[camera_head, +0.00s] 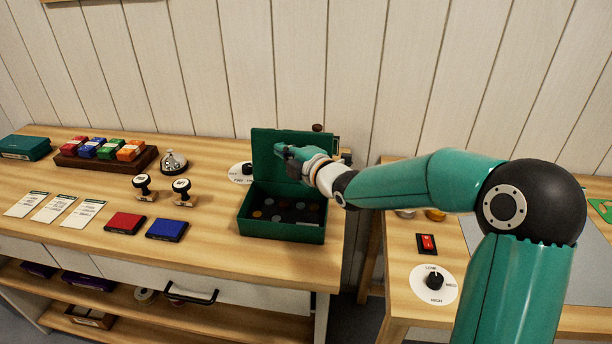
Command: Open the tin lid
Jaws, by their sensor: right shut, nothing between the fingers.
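The green tin (281,231) stands near the right end of the left table, with several round discs inside it. Its lid (262,151) stands raised at the back, so the tin is open. My right gripper (281,150) is shut and empty, in front of the raised lid and above the tin. I cannot tell whether it touches the lid. My right arm hides part of the lid's right side. My left gripper is not in view.
Two stamps (143,187), a red pad (125,222), a blue pad (167,230) and a bell (173,162) stand left of the tin. A dial (240,173) is partly behind it. A second table (402,284) with a red switch (427,243) stands right, across a gap.

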